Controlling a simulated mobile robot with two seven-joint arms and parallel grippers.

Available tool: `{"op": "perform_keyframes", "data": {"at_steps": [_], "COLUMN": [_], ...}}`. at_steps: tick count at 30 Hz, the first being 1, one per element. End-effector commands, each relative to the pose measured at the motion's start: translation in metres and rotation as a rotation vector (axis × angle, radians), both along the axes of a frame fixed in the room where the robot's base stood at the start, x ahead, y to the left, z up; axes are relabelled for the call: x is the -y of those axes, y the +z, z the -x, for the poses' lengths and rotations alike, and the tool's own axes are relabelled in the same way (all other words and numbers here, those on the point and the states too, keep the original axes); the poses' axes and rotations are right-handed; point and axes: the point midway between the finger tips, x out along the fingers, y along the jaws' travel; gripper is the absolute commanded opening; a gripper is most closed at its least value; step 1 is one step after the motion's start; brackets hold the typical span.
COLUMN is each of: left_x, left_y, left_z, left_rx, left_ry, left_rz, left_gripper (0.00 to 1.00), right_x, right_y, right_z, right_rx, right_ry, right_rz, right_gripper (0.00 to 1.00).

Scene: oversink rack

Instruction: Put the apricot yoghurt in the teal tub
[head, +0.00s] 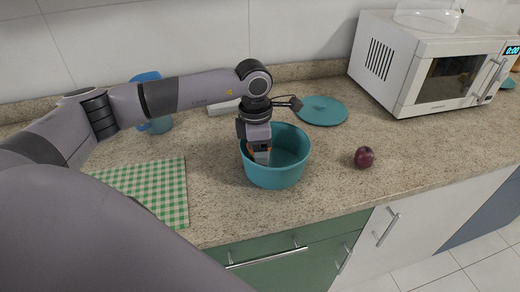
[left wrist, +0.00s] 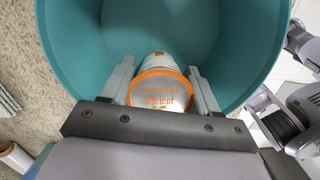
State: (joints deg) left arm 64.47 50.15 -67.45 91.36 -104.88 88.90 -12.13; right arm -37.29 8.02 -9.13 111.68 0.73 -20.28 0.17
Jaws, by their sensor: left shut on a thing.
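The teal tub (head: 278,176) stands on the counter, open at the top. My left gripper (head: 259,156) points down into the tub at its left side. In the left wrist view my left gripper (left wrist: 160,88) is shut on the apricot yoghurt (left wrist: 160,92), a white cup with an orange rim and the word apricot on its lid. The yoghurt is inside the tub's rim, with the teal wall (left wrist: 72,40) around it. I cannot tell whether the cup touches the tub's floor. My right gripper is not in view.
A plum-like fruit (head: 364,157) lies right of the tub. A teal lid (head: 321,111) lies behind it, and a white microwave (head: 400,70) stands back right. A green checked cloth (head: 150,185) lies to the left. The counter between tub and microwave is mostly clear.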

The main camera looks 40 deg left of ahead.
Motion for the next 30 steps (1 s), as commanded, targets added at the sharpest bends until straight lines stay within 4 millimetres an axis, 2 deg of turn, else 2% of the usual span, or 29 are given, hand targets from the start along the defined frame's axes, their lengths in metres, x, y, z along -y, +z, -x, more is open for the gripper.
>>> {"op": "perform_keyframes", "data": {"at_steps": [11,29,30], "left_x": [0.000,0.000,0.000], "left_y": [0.000,-0.012,-0.011], "left_z": [0.000,0.000,0.000], "left_rx": [0.001,0.001,0.002], "left_ry": [0.000,0.000,0.000], "left_rz": [0.001,0.000,0.001], "left_gripper": [0.21,0.21,0.73], "right_x": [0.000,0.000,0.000], "right_y": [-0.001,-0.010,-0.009], "right_z": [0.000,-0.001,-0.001], "right_rx": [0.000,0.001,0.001], "right_ry": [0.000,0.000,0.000], "right_rz": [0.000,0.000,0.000], "right_gripper": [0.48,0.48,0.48]}}
